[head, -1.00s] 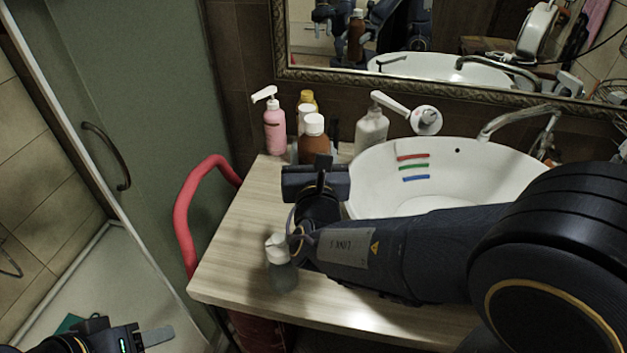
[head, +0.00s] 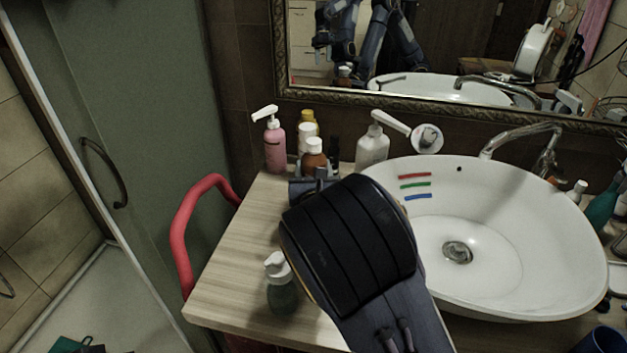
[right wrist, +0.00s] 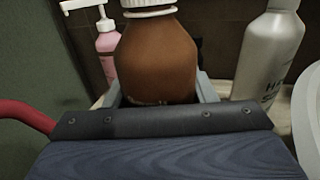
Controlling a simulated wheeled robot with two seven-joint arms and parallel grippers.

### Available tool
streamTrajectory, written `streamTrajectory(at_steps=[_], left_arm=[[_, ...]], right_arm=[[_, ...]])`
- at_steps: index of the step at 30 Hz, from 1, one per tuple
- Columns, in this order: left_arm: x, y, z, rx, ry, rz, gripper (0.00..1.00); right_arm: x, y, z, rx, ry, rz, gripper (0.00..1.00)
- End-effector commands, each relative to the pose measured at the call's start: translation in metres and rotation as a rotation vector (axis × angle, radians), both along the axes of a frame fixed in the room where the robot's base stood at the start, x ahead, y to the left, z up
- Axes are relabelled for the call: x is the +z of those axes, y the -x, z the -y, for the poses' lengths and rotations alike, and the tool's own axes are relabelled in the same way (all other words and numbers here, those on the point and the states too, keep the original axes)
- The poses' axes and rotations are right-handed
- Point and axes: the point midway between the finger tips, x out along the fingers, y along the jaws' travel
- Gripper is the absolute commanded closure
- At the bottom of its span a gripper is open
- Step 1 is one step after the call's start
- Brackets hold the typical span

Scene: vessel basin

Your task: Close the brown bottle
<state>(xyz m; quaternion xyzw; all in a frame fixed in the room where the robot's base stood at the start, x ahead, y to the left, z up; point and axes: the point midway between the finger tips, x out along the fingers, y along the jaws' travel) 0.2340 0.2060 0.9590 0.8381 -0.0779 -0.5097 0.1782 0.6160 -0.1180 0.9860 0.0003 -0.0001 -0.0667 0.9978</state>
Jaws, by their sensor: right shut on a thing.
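The brown bottle (head: 314,160) with a white top (head: 314,145) stands upright at the back of the counter, left of the basin. In the right wrist view the brown bottle (right wrist: 158,55) fills the gap between my right gripper's fingers (right wrist: 160,90), which are shut on it. A white ribbed cap (right wrist: 150,8) sits at its neck, cut off by the top edge. In the head view my right gripper (head: 318,182) is mostly hidden behind my own arm. The bottle's lower part is hidden. My left gripper is not clearly in view.
A pink pump bottle (head: 274,145), a yellow-capped bottle (head: 308,118) and a grey-white pump bottle (head: 372,148) stand close around. The white basin (head: 540,200) lies to the right. The counter's left part (head: 240,260) is clear.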

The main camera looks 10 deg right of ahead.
Motion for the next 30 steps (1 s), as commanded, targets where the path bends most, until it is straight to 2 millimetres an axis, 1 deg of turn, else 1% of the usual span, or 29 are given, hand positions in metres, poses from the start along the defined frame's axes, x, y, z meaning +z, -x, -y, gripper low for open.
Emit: streamTrajectory(at_steps=[2, 4, 6, 10, 19, 23, 24, 28, 30], left_arm=[[0.0, 0.0, 0.0, 0.0, 0.0, 0.0, 0.47], [-0.001, 0.0, 0.0, 0.0, 0.0, 0.0, 0.47], [-0.001, 0.0, 0.0, 0.0, 0.0, 0.0, 0.47], [-0.001, 0.0, 0.0, 0.0, 0.0, 0.0, 0.47], [-0.001, 0.0, 0.0, 0.0, 0.0, 0.0, 0.47], [-0.005, 0.0, 0.0, 0.0, 0.0, 0.0, 0.47], [-0.004, 0.0, 0.0, 0.0, 0.0, 0.0, 0.47], [-0.003, 0.0, 0.0, 0.0, 0.0, 0.0, 0.47], [-0.003, 0.0, 0.0, 0.0, 0.0, 0.0, 0.47]], right_arm=[[-0.002, -0.002, 0.0, 0.0, 0.001, 0.0, 1.0], [-0.011, -0.006, 0.001, 0.0, 0.005, -0.003, 1.0], [-0.023, -0.005, 0.001, 0.0, 0.007, -0.005, 1.0], [-0.036, -0.005, 0.001, 0.0, 0.004, -0.003, 1.0], [-0.037, -0.005, 0.001, 0.0, 0.0, 0.0, 1.0], [-0.041, -0.005, 0.001, 0.0, 0.0, 0.0, 1.0], [-0.04, -0.005, 0.001, 0.0, 0.0, -0.001, 0.45], [-0.04, -0.005, 0.001, 0.0, 0.0, -0.001, 0.28], [-0.04, -0.005, 0.001, 0.0, 0.001, -0.001, 0.28]])
